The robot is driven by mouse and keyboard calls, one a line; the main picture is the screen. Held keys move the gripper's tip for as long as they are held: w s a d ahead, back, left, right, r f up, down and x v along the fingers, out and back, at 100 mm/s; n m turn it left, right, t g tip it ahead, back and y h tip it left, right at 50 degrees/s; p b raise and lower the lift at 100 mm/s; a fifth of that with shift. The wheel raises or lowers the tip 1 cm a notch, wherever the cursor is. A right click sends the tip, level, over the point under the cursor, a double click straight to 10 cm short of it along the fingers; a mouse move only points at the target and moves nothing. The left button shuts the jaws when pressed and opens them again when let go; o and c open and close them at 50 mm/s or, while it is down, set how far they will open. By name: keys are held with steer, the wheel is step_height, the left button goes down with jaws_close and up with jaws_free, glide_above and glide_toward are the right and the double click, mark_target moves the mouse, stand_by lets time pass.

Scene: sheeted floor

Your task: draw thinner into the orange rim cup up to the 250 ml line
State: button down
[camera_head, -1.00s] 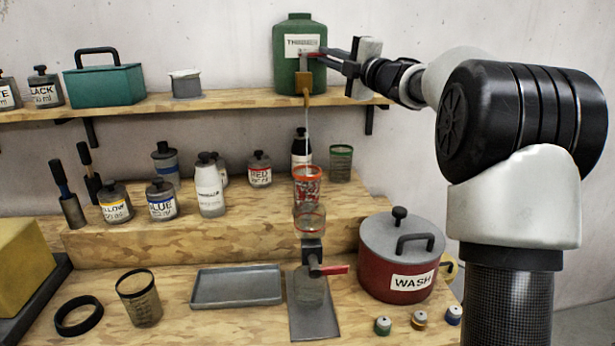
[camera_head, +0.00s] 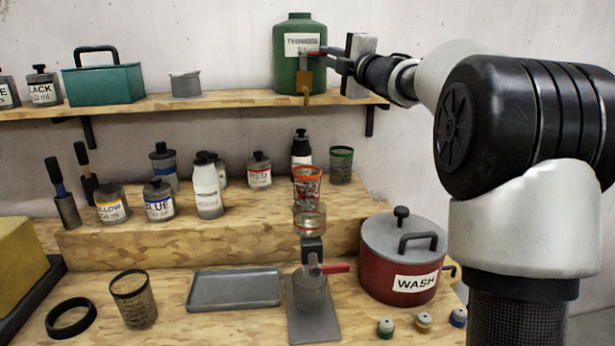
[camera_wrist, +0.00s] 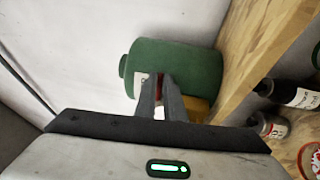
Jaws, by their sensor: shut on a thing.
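The green thinner jug (camera_head: 292,75) stands on the upper shelf with a brass spout (camera_head: 305,92) at its front. My gripper (camera_head: 318,54) is shut on the jug's red tap handle (camera_head: 307,56); in the wrist view the fingers (camera_wrist: 160,88) close around the red piece in front of the green jug (camera_wrist: 195,70). The orange rim cup (camera_head: 307,190) is below the spout, with red marks on its wall. Its level against the 250 ml line is too small to read. No stream shows under the spout now. The cup's orange rim also shows in the wrist view (camera_wrist: 310,160).
Several paint bottles and a green rim cup (camera_head: 341,165) stand on the step. A red WASH pot (camera_head: 375,270) stands at right, a grey tray (camera_head: 235,289) at left.

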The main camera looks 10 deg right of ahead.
steer(key=shift+s+a+m+h+b, duration=0.35)
steer(key=shift+a+b, duration=0.4)
steer(key=shift+b, duration=0.5)
steer(key=c, duration=2.1)
jaws_free()
steer(key=shift+r+t+h, duration=0.15)
steer(key=shift+t+h, duration=0.1)
steer(key=shift+t, duration=0.05)
steer(key=o, duration=0.3)
steer(key=shift+a, duration=0.15)
steer(key=shift+o, duration=0.2)
steer(key=shift+d, duration=0.35)
